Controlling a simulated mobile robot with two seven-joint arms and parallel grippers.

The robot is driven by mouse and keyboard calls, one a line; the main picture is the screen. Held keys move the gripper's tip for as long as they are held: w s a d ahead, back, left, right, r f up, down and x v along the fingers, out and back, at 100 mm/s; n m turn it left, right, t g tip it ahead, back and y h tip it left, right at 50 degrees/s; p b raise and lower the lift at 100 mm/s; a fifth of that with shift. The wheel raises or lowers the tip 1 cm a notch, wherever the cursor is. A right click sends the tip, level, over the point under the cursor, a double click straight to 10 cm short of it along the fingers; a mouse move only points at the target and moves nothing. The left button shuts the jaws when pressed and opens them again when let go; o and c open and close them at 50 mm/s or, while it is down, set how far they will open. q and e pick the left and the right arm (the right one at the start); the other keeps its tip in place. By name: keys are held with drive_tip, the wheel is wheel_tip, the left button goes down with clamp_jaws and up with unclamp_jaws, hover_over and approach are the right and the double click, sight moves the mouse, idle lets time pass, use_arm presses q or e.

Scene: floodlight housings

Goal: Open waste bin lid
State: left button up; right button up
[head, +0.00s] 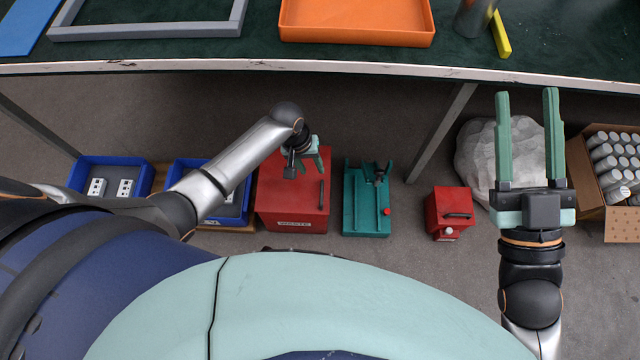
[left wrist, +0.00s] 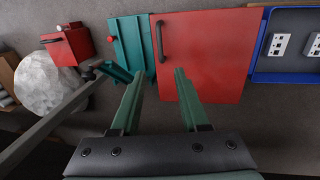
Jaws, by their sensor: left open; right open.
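The waste bin (head: 292,218) is a red box on the floor under the table, with a white label reading WASTE on its front. Its flat red lid (left wrist: 207,52) looks closed, and a black bar handle (head: 322,194) runs along one side of it. In the left wrist view the handle (left wrist: 160,40) lies just beyond the fingertips. My left gripper (head: 305,165) is open and empty above the far part of the bin; the handle is not between its fingers. My right gripper (head: 526,93) is open and empty, far to the right.
A teal fixture (head: 366,200) stands close to the bin's right, then a smaller red box (head: 449,213). Blue trays (head: 110,177) stand to the left. A table leg (head: 440,132) and the table edge (head: 330,66) are beyond. A cardboard box (head: 590,190) is at far right.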

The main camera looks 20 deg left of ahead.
sight(322, 189)
drive_tip(key=s+r+n+y+b, duration=0.2)
drive_tip(key=s+r+n+y, duration=0.2)
drive_tip(key=r+y, duration=0.1)
use_arm(q)
drive_tip(key=f+b, duration=0.2)
drive_tip(key=f, duration=0.2)
drive_tip(key=d+f+b, duration=0.1)
drive_tip(key=f+b, duration=0.1)
drive_tip(key=f, duration=0.2)
drive_tip(key=d+f+b, duration=0.1)
drive_tip(key=f+b, duration=0.1)
drive_tip(key=f, duration=0.2)
drive_tip(key=shift+w+d+f, duration=0.15)
drive_tip(key=shift+w, duration=0.2)
use_arm(e)
drive_tip(key=shift+m+y, duration=0.3)
drive_tip(key=shift+y, duration=0.1)
drive_tip(key=f, duration=0.1)
drive_tip(key=a+f, duration=0.1)
drive_tip(key=f, duration=0.3)
drive_tip(key=shift+s+a+f, duration=0.15)
drive_tip(key=shift+s+f, duration=0.05)
drive_tip(key=shift+s, duration=0.05)
use_arm(q)
clamp_jaws()
